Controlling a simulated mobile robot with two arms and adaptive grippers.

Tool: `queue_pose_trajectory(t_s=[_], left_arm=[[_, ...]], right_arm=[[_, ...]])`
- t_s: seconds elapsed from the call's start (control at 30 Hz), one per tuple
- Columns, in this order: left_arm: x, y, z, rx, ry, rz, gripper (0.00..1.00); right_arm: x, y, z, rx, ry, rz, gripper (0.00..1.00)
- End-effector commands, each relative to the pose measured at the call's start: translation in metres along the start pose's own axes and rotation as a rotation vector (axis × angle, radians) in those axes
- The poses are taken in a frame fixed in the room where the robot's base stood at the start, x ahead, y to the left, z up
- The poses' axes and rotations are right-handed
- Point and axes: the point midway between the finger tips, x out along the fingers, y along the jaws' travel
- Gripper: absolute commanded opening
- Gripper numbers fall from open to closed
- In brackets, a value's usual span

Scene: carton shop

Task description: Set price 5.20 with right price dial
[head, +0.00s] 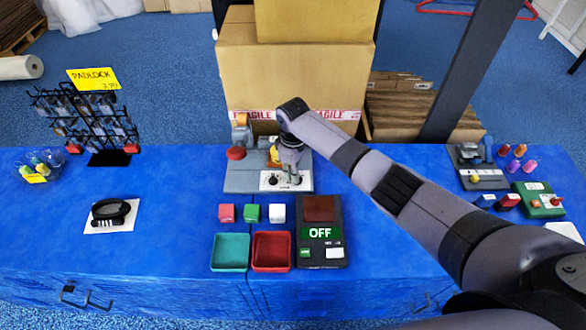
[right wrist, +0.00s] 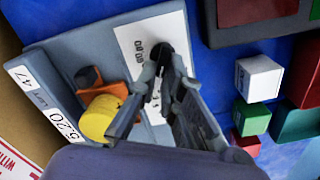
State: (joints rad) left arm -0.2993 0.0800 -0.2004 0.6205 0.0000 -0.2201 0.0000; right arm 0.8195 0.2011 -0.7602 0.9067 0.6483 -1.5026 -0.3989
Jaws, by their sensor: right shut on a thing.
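The grey price machine (head: 240,180) stands on the blue counter with a white dial panel (head: 303,180) at its front right. A dark left dial (head: 272,181) shows on the panel. My right gripper (head: 290,182) points down over the panel and is shut on the dark right price dial (right wrist: 158,50), which the fingers partly cover. In the right wrist view the fingertips (right wrist: 163,68) are at this dial. Small digits beside it are too small to read surely. A label on the machine reads 5.20 (right wrist: 62,124) and LOT 47. My left gripper is not in view.
A yellow cylinder (right wrist: 98,118) stands on the machine close to the fingers. Red, green and white cubes (head: 277,213), two trays (head: 230,265) and a dark device reading OFF (head: 321,260) lie in front. Large cartons (head: 310,80) stand behind. The counter's left middle is mostly clear.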

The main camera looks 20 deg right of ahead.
Motion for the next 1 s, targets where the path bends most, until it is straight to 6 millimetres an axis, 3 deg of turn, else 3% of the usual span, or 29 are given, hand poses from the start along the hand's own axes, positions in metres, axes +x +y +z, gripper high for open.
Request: queue_pose_trajectory(t_s=[0.6,0.63,0.9,1.0], left_arm=[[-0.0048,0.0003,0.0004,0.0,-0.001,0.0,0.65],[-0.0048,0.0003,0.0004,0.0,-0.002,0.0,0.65],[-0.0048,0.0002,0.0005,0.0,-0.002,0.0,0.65],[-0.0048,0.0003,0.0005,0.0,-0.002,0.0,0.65]], right_arm=[[-0.0005,0.0013,-0.0005,0.054,0.002,0.001,0.0],[-0.0005,0.0013,-0.0004,0.054,0.002,0.001,0.09],[-0.0003,0.0012,-0.0003,0.054,0.001,0.001,0.27],[-0.0002,0.0011,-0.0002,0.054,0.001,0.001,0.28]])
